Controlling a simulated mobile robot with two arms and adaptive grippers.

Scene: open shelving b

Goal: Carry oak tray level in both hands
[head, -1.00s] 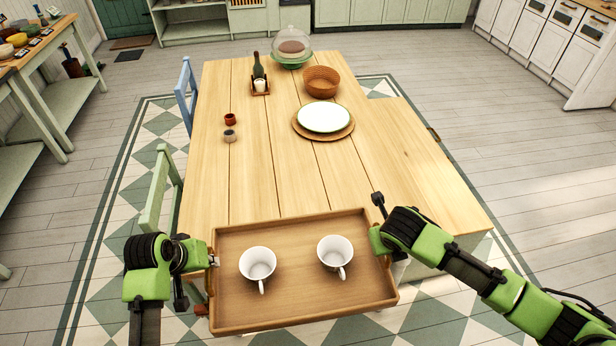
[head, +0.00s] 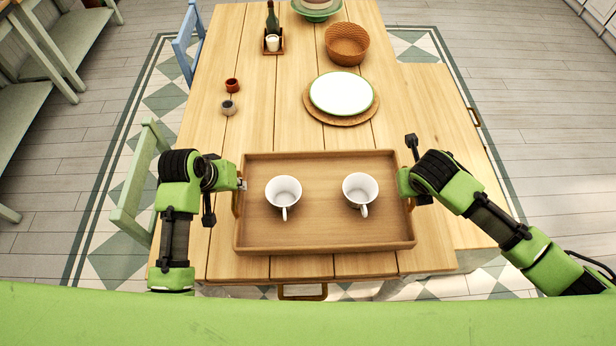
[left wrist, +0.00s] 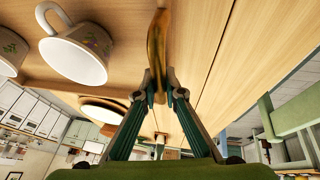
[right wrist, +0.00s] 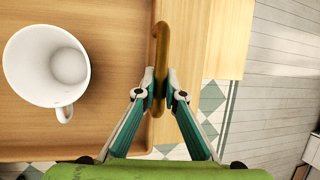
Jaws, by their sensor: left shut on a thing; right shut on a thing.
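The oak tray (head: 325,233) is a wooden rectangle with a raised rim, over the near end of the table in the head view. Two white cups, the left cup (head: 283,190) and the right cup (head: 360,190), stand upright on it. My left gripper (head: 241,185) is shut on the tray's left handle, a brass-coloured bar (left wrist: 157,50) in the left wrist view. My right gripper (head: 407,182) is shut on the right handle, which shows in the right wrist view (right wrist: 160,60). The tray looks about level. I cannot tell whether it touches the tabletop.
The wooden table (head: 245,120) holds a white plate (head: 341,92) on a round mat, a wicker basket (head: 347,43), a bottle (head: 272,18) and two small cups (head: 230,107). A green chair (head: 140,180) stands at the left. Bare tabletop lies between tray and plate.

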